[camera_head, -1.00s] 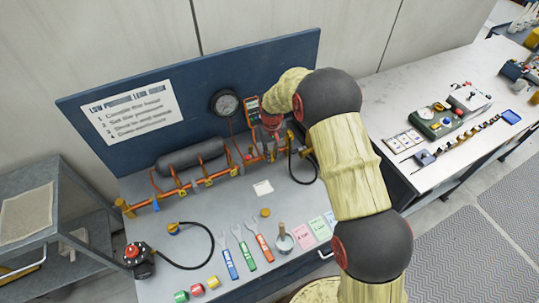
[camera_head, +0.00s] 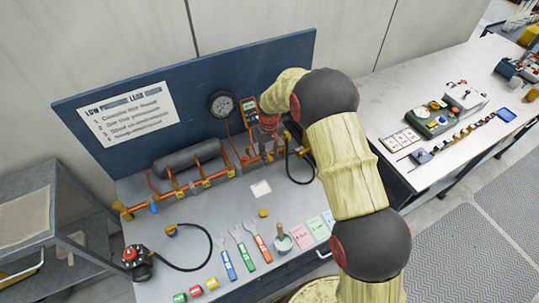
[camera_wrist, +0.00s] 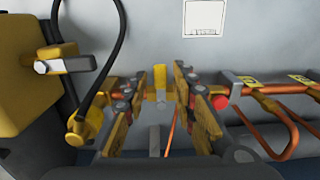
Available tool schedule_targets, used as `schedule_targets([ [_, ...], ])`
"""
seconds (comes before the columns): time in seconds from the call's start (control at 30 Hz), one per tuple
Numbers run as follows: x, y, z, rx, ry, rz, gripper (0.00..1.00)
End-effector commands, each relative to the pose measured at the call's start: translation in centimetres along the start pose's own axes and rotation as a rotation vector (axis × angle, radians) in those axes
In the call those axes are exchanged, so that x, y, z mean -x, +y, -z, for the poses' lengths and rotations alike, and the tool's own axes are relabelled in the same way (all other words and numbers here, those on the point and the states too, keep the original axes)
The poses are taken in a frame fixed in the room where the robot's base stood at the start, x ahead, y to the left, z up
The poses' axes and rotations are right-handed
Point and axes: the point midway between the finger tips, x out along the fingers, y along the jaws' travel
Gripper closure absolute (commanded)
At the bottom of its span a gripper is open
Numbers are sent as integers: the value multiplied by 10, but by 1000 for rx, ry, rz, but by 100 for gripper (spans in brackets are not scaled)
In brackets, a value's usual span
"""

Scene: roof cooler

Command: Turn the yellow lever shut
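The yellow lever (camera_wrist: 160,78) shows in the wrist view as a short upright yellow tab at the copper pipe line. My gripper (camera_wrist: 160,82) is open, with one finger on each side of the lever. Small gaps seem to show beside it; I cannot tell whether either finger touches it. In the head view my gripper (camera_head: 268,148) is at the right part of the pipe line, pointing down, and the lever is not clearly made out behind it.
A copper pipe run (camera_head: 190,187) with several fittings lies along the bench below a grey cylinder (camera_head: 187,158). A black hose (camera_wrist: 112,50) loops close left of my gripper in the wrist view. Wrenches (camera_head: 244,248) and cards lie on the bench front.

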Motion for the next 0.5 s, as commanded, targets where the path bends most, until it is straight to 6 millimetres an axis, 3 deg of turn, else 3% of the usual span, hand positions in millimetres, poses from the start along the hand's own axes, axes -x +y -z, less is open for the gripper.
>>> schedule_targets([
  [0.33,0,0,0,0,-1,0,68],
  [0.5,14,0,1,0,1,0,68],
])
